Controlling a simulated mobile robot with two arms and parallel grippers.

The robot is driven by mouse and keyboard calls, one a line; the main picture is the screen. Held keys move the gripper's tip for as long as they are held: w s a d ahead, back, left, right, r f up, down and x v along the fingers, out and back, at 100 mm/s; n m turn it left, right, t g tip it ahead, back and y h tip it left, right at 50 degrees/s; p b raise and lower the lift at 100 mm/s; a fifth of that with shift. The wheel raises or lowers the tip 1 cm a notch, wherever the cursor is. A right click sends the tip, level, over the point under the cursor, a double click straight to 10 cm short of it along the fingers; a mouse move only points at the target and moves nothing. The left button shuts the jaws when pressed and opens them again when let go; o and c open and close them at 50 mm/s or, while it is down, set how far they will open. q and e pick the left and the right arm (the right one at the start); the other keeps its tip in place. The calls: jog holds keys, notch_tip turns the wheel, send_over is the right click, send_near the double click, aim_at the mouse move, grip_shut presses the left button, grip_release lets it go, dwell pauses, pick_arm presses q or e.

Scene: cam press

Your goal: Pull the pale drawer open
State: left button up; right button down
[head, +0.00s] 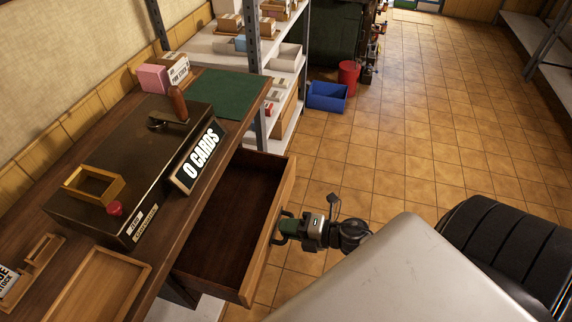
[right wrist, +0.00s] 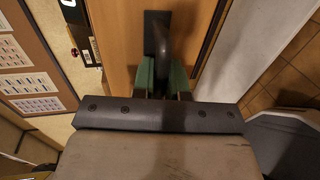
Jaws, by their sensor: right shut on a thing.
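The pale drawer (head: 285,220) stands pulled out from under the wooden counter, and its dark inside shows empty. Its front is light wood, and a dark handle (right wrist: 164,42) on it shows upright in the right wrist view. My right gripper (head: 286,227) is at the drawer's front in the head view, its green fingers shut on the handle. In the right wrist view the green fingers (right wrist: 164,76) sit on both sides of the handle, whose lower part they hide. My left gripper is in neither view.
On the counter (head: 60,177) are a dark press (head: 70,205), an "O CARDS" sign (head: 199,156), a wooden tray (head: 139,268) and a green mat (head: 225,93). The tiled floor right of the drawer is open.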

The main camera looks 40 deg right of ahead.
jog(key=c, duration=1.2)
grip_release()
jog(key=shift+o, duration=0.2)
jog(key=b+v, duration=0.1)
jog(key=v, duration=0.9)
jog(key=shift+s+d, duration=0.25)
jog(key=shift+s, duration=0.05)
jog(key=shift+r, duration=0.1)
